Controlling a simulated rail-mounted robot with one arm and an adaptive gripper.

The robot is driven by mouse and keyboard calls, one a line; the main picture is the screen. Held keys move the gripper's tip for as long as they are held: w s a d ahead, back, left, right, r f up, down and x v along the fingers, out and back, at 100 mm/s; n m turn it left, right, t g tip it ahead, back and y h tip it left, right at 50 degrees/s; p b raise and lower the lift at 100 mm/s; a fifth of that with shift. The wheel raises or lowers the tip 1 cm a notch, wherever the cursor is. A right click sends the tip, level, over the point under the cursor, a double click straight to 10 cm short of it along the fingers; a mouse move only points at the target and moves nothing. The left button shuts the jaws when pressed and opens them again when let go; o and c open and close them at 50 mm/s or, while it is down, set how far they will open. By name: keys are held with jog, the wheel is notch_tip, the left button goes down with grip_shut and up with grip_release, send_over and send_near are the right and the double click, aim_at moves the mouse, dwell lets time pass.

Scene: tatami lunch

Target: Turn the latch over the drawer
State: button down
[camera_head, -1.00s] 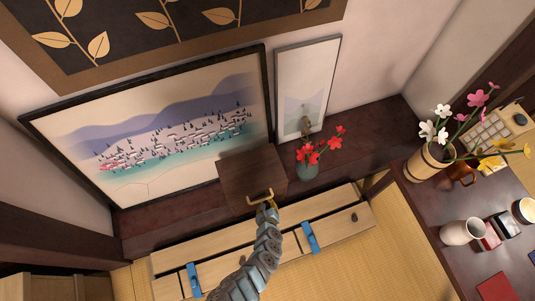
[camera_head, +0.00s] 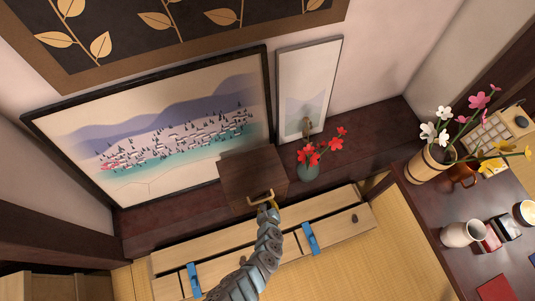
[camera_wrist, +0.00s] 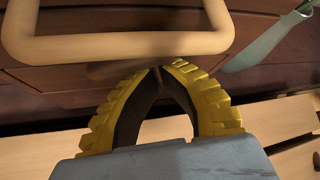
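A dark brown wooden box (camera_head: 252,178) stands on the dark ledge, with a pale brass loop handle (camera_head: 262,197) at its front edge. In the wrist view the handle (camera_wrist: 115,46) spans the top, above my fingertips, in front of brown wooden faces with seams. A blurred brownish strip (camera_wrist: 118,69) lies just under the handle; I cannot tell whether it is the latch. My gripper (camera_wrist: 159,70) has yellow ridged fingers whose tips meet, with no held thing visible between them. In the head view my gripper (camera_head: 267,206) is right at the handle, and its tips are hard to make out.
A teal vase with red flowers (camera_head: 307,170) stands close to the box's right. Framed pictures lean behind. A low pale wooden bench (camera_head: 345,205) with blue clips (camera_head: 310,238) lies in front. A dark table (camera_head: 445,205) with flowers and a jug (camera_head: 462,233) is at right.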

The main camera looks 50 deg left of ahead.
jog(key=shift+w+d+r, duration=0.15)
jog(key=shift+r, duration=0.25)
jog(key=shift+r+p, duration=0.3)
jog(key=shift+p, duration=0.1)
jog(key=shift+r, duration=0.1)
jog(key=shift+r+p, duration=0.3)
jog(key=shift+r, duration=0.05)
dwell(0.9)
jog(key=shift+r, duration=0.1)
jog(key=shift+r+p, duration=0.7)
jog(key=shift+p, duration=0.1)
jog(key=shift+s+r, duration=0.1)
jog(key=shift+s, duration=0.1)
